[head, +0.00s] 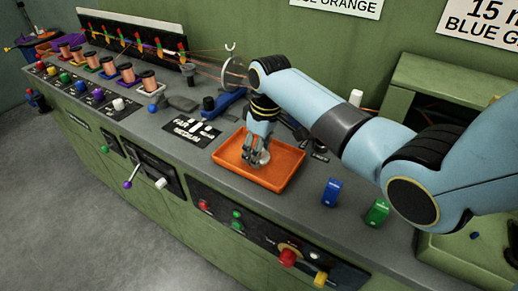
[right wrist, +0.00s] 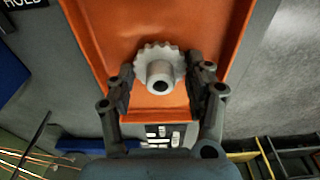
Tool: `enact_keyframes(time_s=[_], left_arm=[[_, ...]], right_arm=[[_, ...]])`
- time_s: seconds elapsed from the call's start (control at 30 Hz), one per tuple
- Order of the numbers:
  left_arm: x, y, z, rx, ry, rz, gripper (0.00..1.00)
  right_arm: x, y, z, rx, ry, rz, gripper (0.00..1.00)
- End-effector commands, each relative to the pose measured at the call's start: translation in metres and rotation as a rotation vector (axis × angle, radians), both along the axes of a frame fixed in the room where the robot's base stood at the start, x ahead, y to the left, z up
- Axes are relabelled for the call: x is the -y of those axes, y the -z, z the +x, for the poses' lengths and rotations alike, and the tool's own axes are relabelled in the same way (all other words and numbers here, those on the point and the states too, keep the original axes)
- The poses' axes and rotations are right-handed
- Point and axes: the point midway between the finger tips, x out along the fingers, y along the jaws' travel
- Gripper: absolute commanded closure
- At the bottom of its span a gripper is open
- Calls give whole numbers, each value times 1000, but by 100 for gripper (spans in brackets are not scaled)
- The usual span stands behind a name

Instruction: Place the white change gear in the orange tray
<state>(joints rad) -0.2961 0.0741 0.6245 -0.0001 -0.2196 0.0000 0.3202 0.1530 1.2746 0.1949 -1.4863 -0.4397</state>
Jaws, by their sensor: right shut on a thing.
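The white change gear (right wrist: 147,54), a toothed disc with a raised hub, sits between the fingers of my right gripper (right wrist: 160,80) in the right wrist view. My right gripper is shut on it. In the head view my right gripper (head: 255,152) points down inside the outline of the orange tray (head: 277,178), and the gear (head: 263,158) shows pale at its fingertips. The gear is over the tray floor (right wrist: 105,30); I cannot tell whether it touches it. My left gripper is not in view.
A blue box (head: 331,191) and a green box (head: 376,212) stand on the bench right of the tray. A black lettered plate (head: 192,132) lies to its left. Copper spools (head: 149,80) line the far left. Knobs and levers sit on the front panel below.

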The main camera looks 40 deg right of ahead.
Motion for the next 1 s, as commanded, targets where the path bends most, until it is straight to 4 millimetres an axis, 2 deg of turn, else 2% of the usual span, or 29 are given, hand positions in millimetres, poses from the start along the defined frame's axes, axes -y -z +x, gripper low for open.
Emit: enact_keyframes(time_s=[0.3,0.33,0.5,0.8,0.87,1.0], left_arm=[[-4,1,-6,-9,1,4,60],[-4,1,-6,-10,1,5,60],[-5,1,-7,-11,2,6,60],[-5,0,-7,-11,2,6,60],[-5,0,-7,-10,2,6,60],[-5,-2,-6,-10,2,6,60]], right_arm=[[0,3,0,0,0,1,79],[0,2,0,0,0,1,43],[0,2,0,0,0,1,23],[0,-1,0,2,0,1,23],[0,-6,0,3,0,0,23],[2,-30,-2,5,-1,0,23]])
